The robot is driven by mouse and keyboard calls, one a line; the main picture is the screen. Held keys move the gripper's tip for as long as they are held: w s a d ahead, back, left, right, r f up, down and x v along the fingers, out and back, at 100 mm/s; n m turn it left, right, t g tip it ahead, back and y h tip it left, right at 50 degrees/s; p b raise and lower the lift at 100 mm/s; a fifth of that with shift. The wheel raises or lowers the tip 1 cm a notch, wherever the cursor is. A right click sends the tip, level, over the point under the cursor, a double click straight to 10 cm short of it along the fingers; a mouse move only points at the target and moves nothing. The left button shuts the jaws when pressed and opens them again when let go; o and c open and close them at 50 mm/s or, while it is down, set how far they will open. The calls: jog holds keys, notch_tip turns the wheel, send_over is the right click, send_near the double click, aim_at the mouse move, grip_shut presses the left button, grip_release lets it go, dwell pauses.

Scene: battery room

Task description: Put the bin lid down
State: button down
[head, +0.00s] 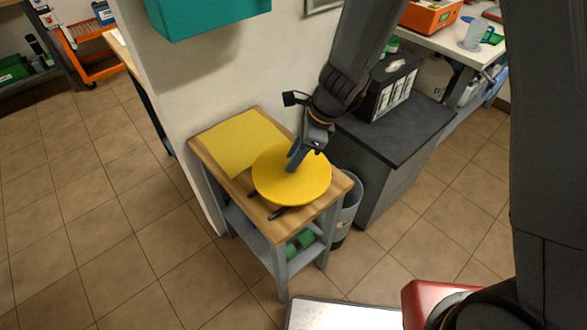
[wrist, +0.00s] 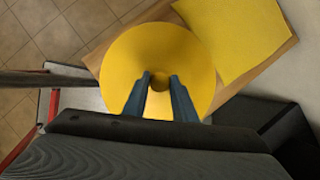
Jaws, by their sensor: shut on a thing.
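The bin lid (head: 272,183) is a round yellow disc with a small knob in its middle. My gripper (head: 295,158) comes down on it from above and is shut on the knob. In the wrist view the two blue fingers (wrist: 160,84) are on either side of the knob, and the lid (wrist: 125,55) looks about level. The lid is over the wooden top of a small table (head: 339,186). I cannot tell whether it touches the top. A yellow square mat (head: 232,142) lies on the table's far left part, beside the lid in the picture.
A grey bin (head: 350,206) stands on the floor just right of the table. A dark thin object (head: 280,212) shows at the lid's near edge. Green items (head: 300,243) lie on the lower shelf. A dark-topped cabinet (head: 397,135) stands to the right, and a white wall behind.

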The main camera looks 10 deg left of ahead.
jog(key=shift+f, duration=2.1)
jog(key=shift+f+b, duration=0.2)
jog(key=shift+b, duration=0.15)
jog(key=c, duration=1.4)
grip_release()
jog(key=shift+c, duration=0.2)
jog(key=shift+r, duration=0.1)
jog(key=shift+r+p, duration=0.2)
jog(key=shift+p, duration=0.15)
jog(key=v, duration=1.1)
jog(key=shift+d+r, duration=0.15)
jog(key=shift+r, duration=0.25)
